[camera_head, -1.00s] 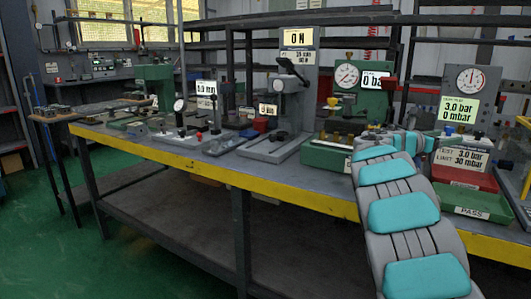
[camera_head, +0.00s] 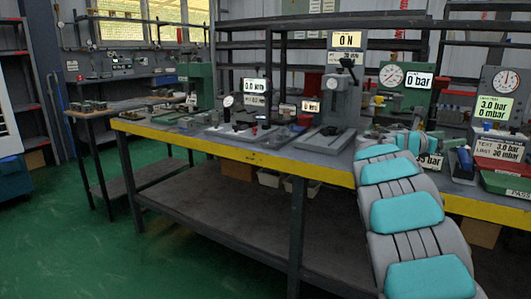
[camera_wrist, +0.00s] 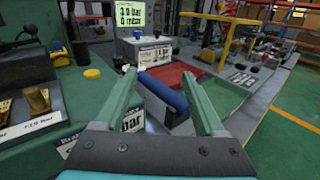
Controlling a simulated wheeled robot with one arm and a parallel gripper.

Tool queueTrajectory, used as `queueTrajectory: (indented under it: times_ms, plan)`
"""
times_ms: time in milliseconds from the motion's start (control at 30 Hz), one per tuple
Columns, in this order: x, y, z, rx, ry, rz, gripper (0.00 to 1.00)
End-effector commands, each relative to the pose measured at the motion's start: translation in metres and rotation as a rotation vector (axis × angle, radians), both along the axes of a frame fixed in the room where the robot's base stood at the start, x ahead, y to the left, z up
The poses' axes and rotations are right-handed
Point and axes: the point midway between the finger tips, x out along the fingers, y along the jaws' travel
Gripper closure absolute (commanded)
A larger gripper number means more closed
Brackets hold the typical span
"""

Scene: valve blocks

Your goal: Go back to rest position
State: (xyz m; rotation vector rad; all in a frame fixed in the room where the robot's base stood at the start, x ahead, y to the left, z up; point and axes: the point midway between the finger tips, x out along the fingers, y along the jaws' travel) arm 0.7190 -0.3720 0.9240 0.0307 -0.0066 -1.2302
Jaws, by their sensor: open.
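My gripper (camera_wrist: 163,82) is open in the wrist view, its two green fingers spread wide over the bench. A blue cylindrical part (camera_wrist: 165,93) shows between and beyond the fingers, on a grey fixture; I cannot tell whether it touches them. In the head view my arm, with teal pads, reaches over the bench's front edge, and its end is beside the test stations. The fingertips are not clear in the head view.
The workbench (camera_head: 235,153) has a yellow front edge and carries several test stations. A green gauge station (camera_head: 400,90) and a grey leak tester (camera_head: 500,95) stand near my arm. A red tray (camera_wrist: 180,76) and a green tray (camera_wrist: 222,96) lie close by. Green floor is free at left.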

Motion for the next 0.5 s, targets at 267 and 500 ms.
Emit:
queueTrajectory:
  times_ms: [267, 500]
  plan:
    - [-0.032, 0.002, -0.011, 0.113, -0.088, -0.049, 0.29]
    - [-0.077, 0.010, -0.029, 0.263, -0.212, -0.125, 0.29]
